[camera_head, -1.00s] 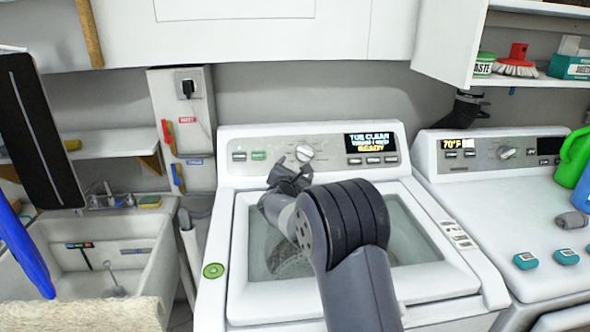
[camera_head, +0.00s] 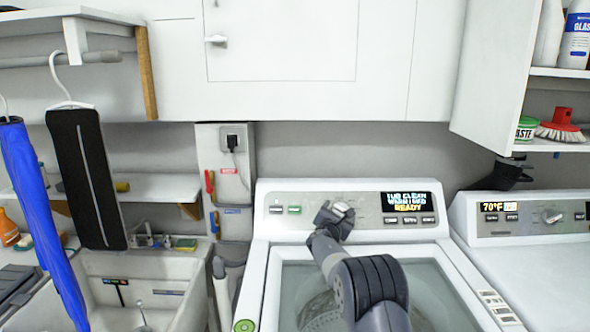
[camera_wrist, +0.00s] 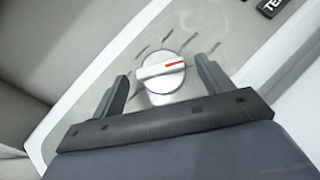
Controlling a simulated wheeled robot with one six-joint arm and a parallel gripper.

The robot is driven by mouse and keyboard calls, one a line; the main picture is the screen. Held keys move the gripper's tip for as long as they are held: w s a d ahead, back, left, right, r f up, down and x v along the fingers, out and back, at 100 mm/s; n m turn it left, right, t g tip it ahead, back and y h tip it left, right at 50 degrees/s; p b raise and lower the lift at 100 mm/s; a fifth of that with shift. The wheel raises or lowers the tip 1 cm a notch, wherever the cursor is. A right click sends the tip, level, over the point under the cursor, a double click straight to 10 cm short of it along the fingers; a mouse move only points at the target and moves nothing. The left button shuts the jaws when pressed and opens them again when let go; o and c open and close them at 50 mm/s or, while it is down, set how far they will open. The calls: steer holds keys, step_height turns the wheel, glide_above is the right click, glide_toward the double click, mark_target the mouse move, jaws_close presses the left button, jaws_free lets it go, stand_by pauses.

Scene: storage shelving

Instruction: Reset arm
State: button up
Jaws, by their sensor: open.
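My gripper (camera_head: 334,216) is in front of the control panel of the washing machine (camera_head: 268,287), by its round silver knob (camera_head: 344,209). In the wrist view the knob (camera_wrist: 161,74) has a red pointer mark and sits between the two dark fingers of my gripper (camera_wrist: 163,88), with a gap on each side. The fingers are open and hold nothing. In the head view the gripper partly hides the knob. The washer display (camera_head: 408,201) is lit and reads "TUB CLEAN", with "READY" on its bottom line.
A second machine (camera_head: 530,268) stands at the right, its display reading 70°F. A sink (camera_head: 190,262) is at the left, with a hanging black item (camera_head: 86,180) and a blue one (camera_head: 40,215). White cabinets (camera_head: 420,60) overhang the machines; an open cabinet is at the upper right.

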steer(key=shift+w+d+f, duration=0.1)
steer(key=shift+w+d, duration=0.05)
steer(key=shift+w, duration=0.1)
stand_by(0.4)
